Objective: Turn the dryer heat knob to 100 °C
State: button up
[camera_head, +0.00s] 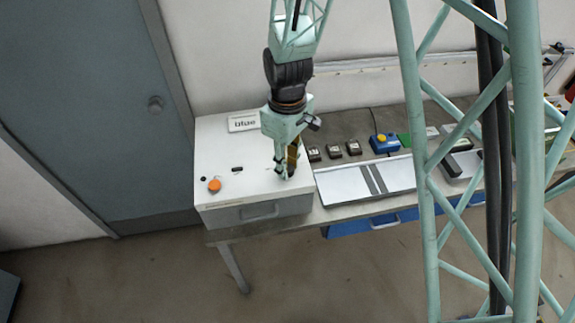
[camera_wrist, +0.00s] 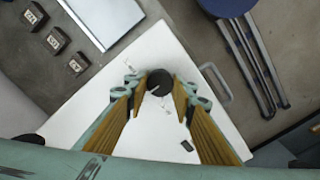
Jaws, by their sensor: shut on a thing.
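The dryer is a white box (camera_head: 232,150) on the left end of the bench, and its white top (camera_wrist: 165,48) fills the middle of the wrist view. The heat knob (camera_wrist: 160,82) is round and black, with a short white pointer line. My gripper (camera_head: 285,172) points down at the right part of the dryer top. In the wrist view my gripper (camera_wrist: 160,88) has its fingers on either side of the knob, shut on it. The knob is hidden behind the fingers in the head view. The scale marks are too small to read.
An orange button (camera_head: 215,185) and a small dark switch (camera_head: 237,169) sit on the dryer top. A label plate (camera_head: 243,122) stands at its back. Several small dark blocks (camera_head: 333,151) and a white panel (camera_head: 345,185) lie to the right. A drawer handle (camera_wrist: 217,82) shows on the dryer's front.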

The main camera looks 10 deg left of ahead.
jog(key=shift+m+b, duration=0.4)
jog(key=shift+m, duration=0.2)
jog(key=m+b, duration=0.3)
jog(key=m, duration=0.1)
jog(key=shift+f+m, duration=0.1)
jog(key=shift+m, duration=0.2)
jog(key=m+b, duration=0.2)
jog(key=m, duration=0.4)
dwell(0.3)
jog(key=o, duration=0.8)
jog(key=shift+o, duration=0.2)
jog(key=shift+r, duration=0.25)
notch_tip(320, 180, up, 12)
dwell(0.4)
jog(key=shift+f, duration=0.1)
dwell(0.4)
